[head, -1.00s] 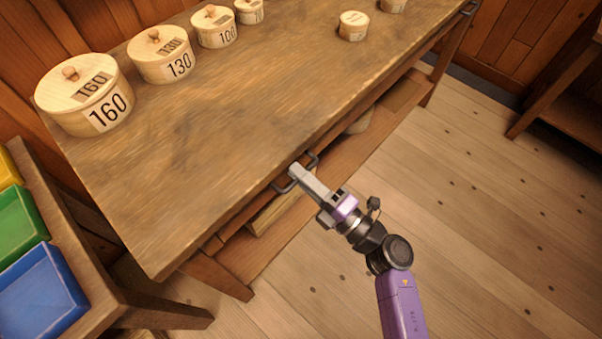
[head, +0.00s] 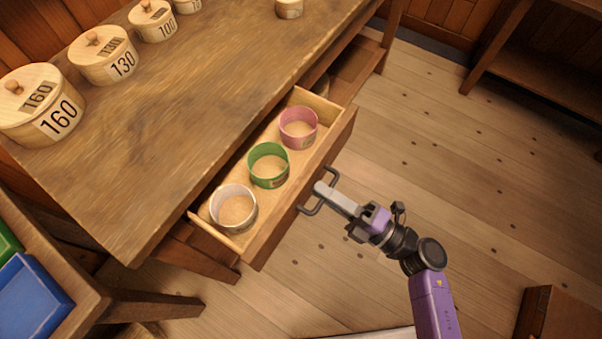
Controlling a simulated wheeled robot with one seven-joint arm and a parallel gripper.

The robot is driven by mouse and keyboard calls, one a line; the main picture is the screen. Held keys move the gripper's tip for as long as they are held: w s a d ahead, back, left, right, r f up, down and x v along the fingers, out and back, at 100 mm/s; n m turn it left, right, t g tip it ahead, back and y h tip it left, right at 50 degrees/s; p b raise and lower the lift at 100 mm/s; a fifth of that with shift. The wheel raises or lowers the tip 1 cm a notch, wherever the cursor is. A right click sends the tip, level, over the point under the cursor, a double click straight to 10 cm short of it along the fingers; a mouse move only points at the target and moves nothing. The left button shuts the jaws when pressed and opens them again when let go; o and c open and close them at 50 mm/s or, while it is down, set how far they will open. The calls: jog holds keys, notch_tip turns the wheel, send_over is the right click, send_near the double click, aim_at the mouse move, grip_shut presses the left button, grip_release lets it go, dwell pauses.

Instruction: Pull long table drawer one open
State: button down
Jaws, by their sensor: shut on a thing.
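The long table (head: 190,110) has a drawer (head: 300,196) standing out from its front edge. Inside the drawer are three round cups in a row: a white one (head: 233,209), a green one (head: 268,166) and a pink one (head: 298,128). A dark bar handle (head: 311,208) is on the drawer front. My gripper (head: 322,188) is shut on this handle, reaching it from the right. The fingertips partly cover the handle's middle.
Lidded round boxes marked 160 (head: 40,105), 130 (head: 104,54) and 100 (head: 153,20) stand on the tabletop. A side table at lower left holds a blue bin (head: 32,300). A wooden box (head: 556,318) is at lower right. Open plank floor (head: 430,150) lies right of the drawer.

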jog(key=shift+r+v, duration=0.2)
jog(key=shift+v, duration=0.75)
jog(key=shift+r+v, duration=0.15)
jog(key=shift+v, duration=0.8)
jog(key=shift+r+v, duration=0.2)
jog(key=shift+v, duration=0.75)
jog(key=shift+d, duration=0.15)
jog(key=c, duration=1.8)
grip_release()
jog(key=shift+o, duration=0.2)
jog(key=shift+s, duration=0.1)
jog(key=b+v, duration=0.1)
jog(key=v, duration=0.6)
jog(key=shift+s+d, duration=0.25)
jog(key=shift+d, duration=0.05)
